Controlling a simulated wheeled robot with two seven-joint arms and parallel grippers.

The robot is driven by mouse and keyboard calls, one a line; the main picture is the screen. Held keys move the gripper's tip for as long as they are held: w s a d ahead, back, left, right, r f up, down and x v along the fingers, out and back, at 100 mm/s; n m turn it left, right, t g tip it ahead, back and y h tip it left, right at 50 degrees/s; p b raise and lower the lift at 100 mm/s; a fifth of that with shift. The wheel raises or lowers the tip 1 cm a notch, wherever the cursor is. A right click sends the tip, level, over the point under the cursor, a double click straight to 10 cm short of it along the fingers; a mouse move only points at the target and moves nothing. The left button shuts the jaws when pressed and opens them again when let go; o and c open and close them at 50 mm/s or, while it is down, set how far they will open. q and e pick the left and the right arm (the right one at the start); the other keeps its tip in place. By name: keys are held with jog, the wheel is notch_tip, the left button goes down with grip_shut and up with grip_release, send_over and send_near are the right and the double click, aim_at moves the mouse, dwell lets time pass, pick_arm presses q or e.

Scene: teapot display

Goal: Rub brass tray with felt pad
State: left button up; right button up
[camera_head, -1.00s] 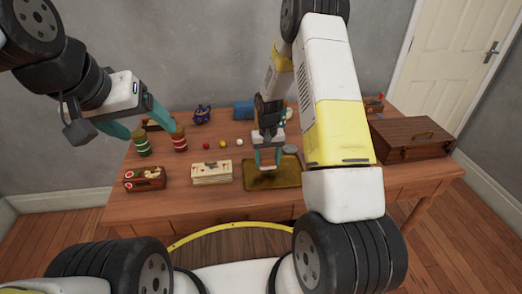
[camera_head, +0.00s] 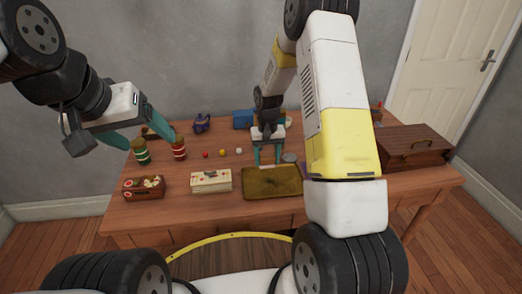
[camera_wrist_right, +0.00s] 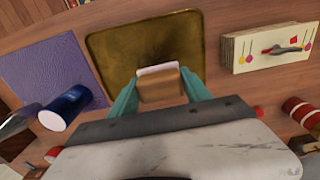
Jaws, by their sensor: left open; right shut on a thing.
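The brass tray (camera_head: 272,183) lies flat near the front of the wooden table and fills the upper middle of the right wrist view (camera_wrist_right: 145,45). My right gripper (camera_head: 267,162) points down at the tray's far edge. Its teal fingers (camera_wrist_right: 160,92) are shut on the felt pad (camera_wrist_right: 160,85), a tan block with a whitish edge. The pad overlaps the tray's edge in the wrist view; I cannot tell whether it touches. My left gripper (camera_head: 151,142) is open and empty, held up at the left in front of the striped jars.
A cream box (camera_head: 211,181) sits left of the tray, a red box (camera_head: 144,187) farther left. Striped jars (camera_head: 179,148), small balls (camera_head: 222,153) and a blue teapot (camera_head: 201,123) stand behind. A wooden case (camera_head: 412,146) is at right. A purple mat (camera_wrist_right: 52,70) and blue cylinder (camera_wrist_right: 65,107) adjoin the tray.

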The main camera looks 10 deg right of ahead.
jog(key=s+r, duration=0.3)
jog(key=s, duration=0.5)
jog(key=shift+d+r, duration=0.35)
jog(key=shift+r, duration=0.05)
jog(key=shift+w, duration=0.1)
